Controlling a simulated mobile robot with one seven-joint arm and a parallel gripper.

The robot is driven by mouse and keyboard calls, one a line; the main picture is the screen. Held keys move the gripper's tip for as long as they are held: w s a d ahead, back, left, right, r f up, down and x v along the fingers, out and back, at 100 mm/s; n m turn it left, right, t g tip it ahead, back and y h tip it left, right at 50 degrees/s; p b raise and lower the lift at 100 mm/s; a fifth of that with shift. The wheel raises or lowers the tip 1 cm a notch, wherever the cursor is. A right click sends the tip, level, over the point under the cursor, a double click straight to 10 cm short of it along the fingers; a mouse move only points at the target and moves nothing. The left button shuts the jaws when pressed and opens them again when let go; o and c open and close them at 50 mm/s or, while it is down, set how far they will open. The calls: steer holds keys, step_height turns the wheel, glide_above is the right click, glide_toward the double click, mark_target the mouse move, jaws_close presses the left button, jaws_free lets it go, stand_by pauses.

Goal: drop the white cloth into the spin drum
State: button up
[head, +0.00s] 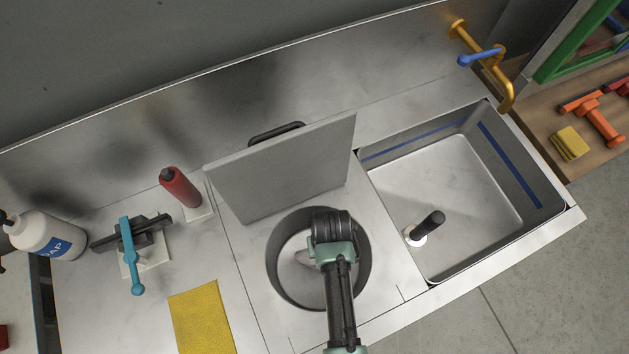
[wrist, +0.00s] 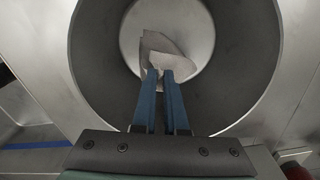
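The spin drum (head: 273,262) is a round, open grey well in the steel counter. Its wall (wrist: 250,70) fills most of the wrist view, with a paler round bottom. My gripper (head: 318,258) is over the drum's opening in the head view, its fingers hidden from that side. In the wrist view my blue fingers (wrist: 161,75) are close together, shut on the white cloth (wrist: 165,45). The cloth looks greyish white and sticks out past the fingertips, inside the drum's outline. A small pale part of the cloth (head: 303,257) shows left of my gripper in the head view.
The drum's square lid (head: 285,170) stands raised behind it. A sink (head: 460,190) with a dark-handled tool (head: 428,226) is at the right. A yellow cloth (head: 202,318), red bottle (head: 179,188), blue-handled tool (head: 130,255) and soap bottle (head: 47,236) are at the left.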

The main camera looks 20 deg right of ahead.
steer(key=o, duration=1.4)
steer(key=shift+c, duration=0.2)
step_height(320, 180, up, 6)
steer(key=p, duration=0.5)
steer(key=shift+f+p, duration=0.25)
steer(key=shift+p, duration=0.1)
step_height(320, 180, up, 13)
steer(key=b, duration=0.1)
